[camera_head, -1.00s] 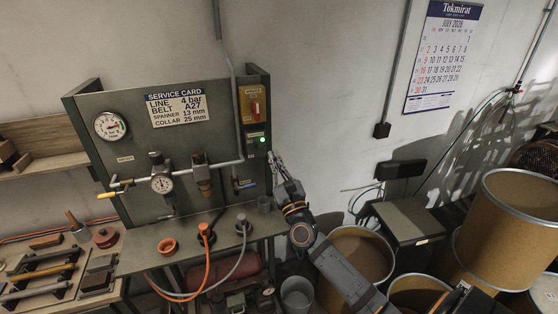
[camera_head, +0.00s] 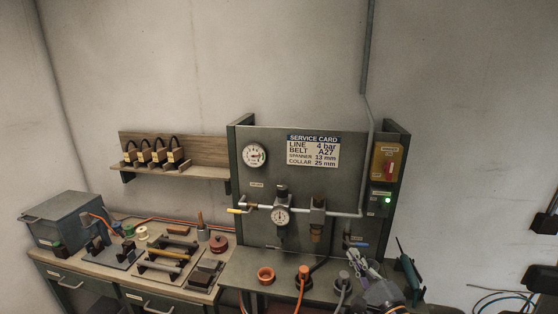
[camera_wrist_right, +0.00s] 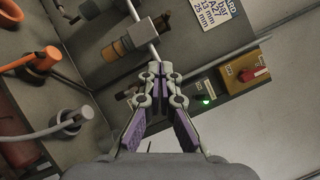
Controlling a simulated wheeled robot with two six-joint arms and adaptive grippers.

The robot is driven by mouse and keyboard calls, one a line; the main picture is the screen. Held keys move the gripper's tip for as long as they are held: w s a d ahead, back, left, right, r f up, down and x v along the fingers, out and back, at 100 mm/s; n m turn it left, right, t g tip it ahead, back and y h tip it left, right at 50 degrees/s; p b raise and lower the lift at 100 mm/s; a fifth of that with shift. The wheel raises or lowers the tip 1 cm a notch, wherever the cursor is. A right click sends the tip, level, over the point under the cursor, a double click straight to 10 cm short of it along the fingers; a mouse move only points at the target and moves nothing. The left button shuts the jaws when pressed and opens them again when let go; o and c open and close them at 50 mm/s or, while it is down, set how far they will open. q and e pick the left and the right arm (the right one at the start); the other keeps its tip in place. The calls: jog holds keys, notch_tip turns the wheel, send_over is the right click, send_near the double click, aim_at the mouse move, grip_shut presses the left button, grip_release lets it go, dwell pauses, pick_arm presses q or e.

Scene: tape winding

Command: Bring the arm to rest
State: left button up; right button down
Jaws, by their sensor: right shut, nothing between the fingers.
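My right gripper (camera_head: 352,258) is at the lower right of the head view, in front of the service panel (camera_head: 262,222) and over its shelf. Its fingers are shut with nothing between them. In the right wrist view the gripper (camera_wrist_right: 161,72) points at the panel, with a pipe (camera_wrist_right: 142,28) and a brass-coloured fitting (camera_wrist_right: 120,43) beyond its tips. It looks apart from them.
Grey (camera_head: 343,284) and orange (camera_head: 304,273) hose plugs stand on the panel's shelf close to the right gripper. A teal tool (camera_head: 407,268) is just right of it. A bench (camera_head: 126,275) with tools and a blue-grey box (camera_head: 68,220) lies left. The wall at right is mostly clear.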

jog(key=s+a+f+n+g, duration=0.2)
jog(key=s+f+n+g, duration=0.25)
jog(key=f+n, duration=0.25)
jog(key=s+a+f+n+g, duration=0.3)
jog(key=s+f+n+g, duration=0.1)
jog(key=s+f+n, duration=0.25)
jog(key=s+d+f+n+g+h, duration=0.3)
jog(key=s+n, duration=0.1)
jog(key=s, duration=0.3)
jog(key=s+d+f+n+g+h, duration=0.2)
jog(key=s+d+f+n+g, duration=0.2)
jog(key=s, duration=0.3)
notch_tip(320, 180, down, 30)
jog(key=s+d+r+g+b, duration=0.1)
jog(key=s+d+b, duration=0.2)
jog(key=b, duration=0.1)
pick_arm(q)
notch_tip(320, 180, down, 6)
jog(key=b, duration=0.2)
jog(key=shift+w, duration=0.4)
pick_arm(e)
jog(key=s+f+g, duration=0.1)
jog(key=s+f, duration=1.7)
jog(key=f, duration=0.1)
jog(key=shift+s+d+f, duration=0.15)
jog(key=shift+d+f, duration=0.2)
